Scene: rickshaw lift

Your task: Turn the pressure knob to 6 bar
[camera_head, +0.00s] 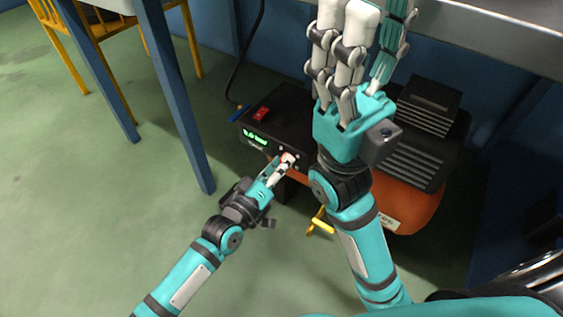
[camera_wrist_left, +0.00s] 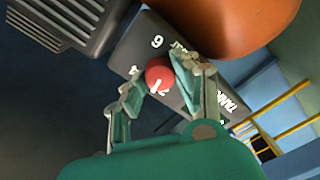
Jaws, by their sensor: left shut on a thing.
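The red pressure knob (camera_wrist_left: 159,73) sits on the compressor's dark control panel (camera_wrist_left: 127,51), with a white pointer mark on its lower part in the left wrist view. A white 6 is printed just above the knob. My left gripper (camera_wrist_left: 163,86) is shut on the knob, with fingers on both sides of it. In the head view my left gripper (camera_head: 286,160) is at the panel's front face, where its fingers mostly hide the knob. A small green display (camera_head: 255,138) is lit, its reading too small to tell. My right gripper (camera_head: 374,35) is raised, empty, fingers extended and apart.
The compressor has an orange tank (camera_head: 405,205), black ribbed parts (camera_head: 415,150) and a red switch (camera_head: 262,114). My right arm covers part of it. A grey worktop (camera_head: 480,30) is above, a blue table leg (camera_head: 180,110) left. Green floor is free at left.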

